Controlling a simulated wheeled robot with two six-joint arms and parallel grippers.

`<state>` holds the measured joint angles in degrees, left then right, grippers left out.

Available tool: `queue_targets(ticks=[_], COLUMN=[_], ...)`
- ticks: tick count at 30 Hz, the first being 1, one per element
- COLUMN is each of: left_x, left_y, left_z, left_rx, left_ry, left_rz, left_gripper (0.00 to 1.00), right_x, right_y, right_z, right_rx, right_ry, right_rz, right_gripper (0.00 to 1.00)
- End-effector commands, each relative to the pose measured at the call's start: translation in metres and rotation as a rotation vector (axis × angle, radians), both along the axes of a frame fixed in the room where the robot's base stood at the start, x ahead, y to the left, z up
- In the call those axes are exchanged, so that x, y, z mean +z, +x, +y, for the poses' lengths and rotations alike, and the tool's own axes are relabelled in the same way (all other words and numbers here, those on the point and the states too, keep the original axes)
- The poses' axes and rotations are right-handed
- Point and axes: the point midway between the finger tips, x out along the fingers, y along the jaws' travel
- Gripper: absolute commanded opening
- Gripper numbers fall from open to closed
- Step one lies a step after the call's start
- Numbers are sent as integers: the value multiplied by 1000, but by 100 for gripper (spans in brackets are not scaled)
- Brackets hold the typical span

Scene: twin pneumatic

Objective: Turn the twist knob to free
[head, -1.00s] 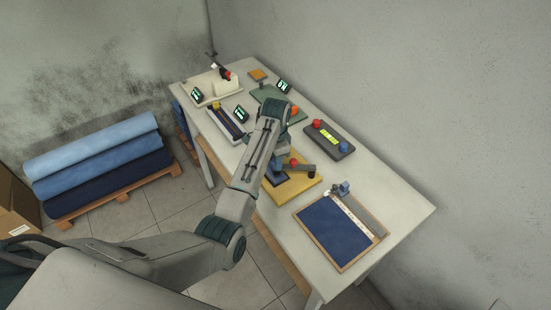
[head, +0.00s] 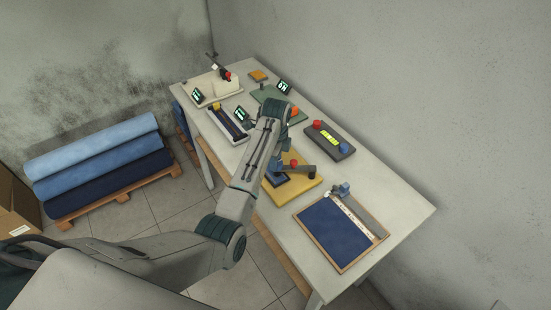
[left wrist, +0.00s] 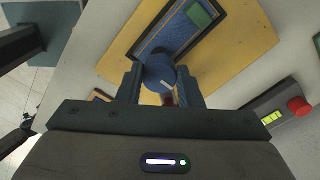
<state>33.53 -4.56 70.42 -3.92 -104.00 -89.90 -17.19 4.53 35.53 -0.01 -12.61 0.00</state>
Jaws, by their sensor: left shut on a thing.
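The blue round twist knob (left wrist: 157,72) with a white pointer line shows in the left wrist view, above a yellow base plate (left wrist: 245,45). My left gripper (left wrist: 160,84) is shut on it, with one dark finger on each side. The white line slants slightly in the picture. A small red part (left wrist: 168,99) shows just below the knob between the fingers. In the head view the yellow base (head: 302,188) stands mid-table under my left arm, which hides the knob and fingertips. My right gripper is not in view.
A dark box (head: 341,150) with a red button (head: 317,125) and lit display lies right of the arm. A blue framed board (head: 335,235) lies at the near end of the table. Several other fixtures stand at the far end. A bare strip runs along the wall side.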

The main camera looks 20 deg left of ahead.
Motion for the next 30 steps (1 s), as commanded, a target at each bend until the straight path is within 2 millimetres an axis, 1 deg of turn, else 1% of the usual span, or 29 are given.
queue_targets(ticks=[6, 18, 19, 21, 22, 30], left_x=[-1, 0, 0, 0, 0, 1], left_y=[0, 0, 0, 0, 0, 1], left_z=[-1, -1, -1, 0, 0, 0], left_rx=[-36, -39, -39, -39, -39, -38], left_ry=[-1, -1, -1, -1, -1, 0], left_rz=[1, 1, 1, 1, 1, 0], left_gripper=[10, 10, 38, 52, 55, 55], right_x=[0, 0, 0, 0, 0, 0], right_y=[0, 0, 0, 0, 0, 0], right_z=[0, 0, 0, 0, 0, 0], right_rx=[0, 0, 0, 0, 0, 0], right_ry=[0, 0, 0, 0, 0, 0], right_rz=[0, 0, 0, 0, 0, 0], right_gripper=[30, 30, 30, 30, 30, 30])
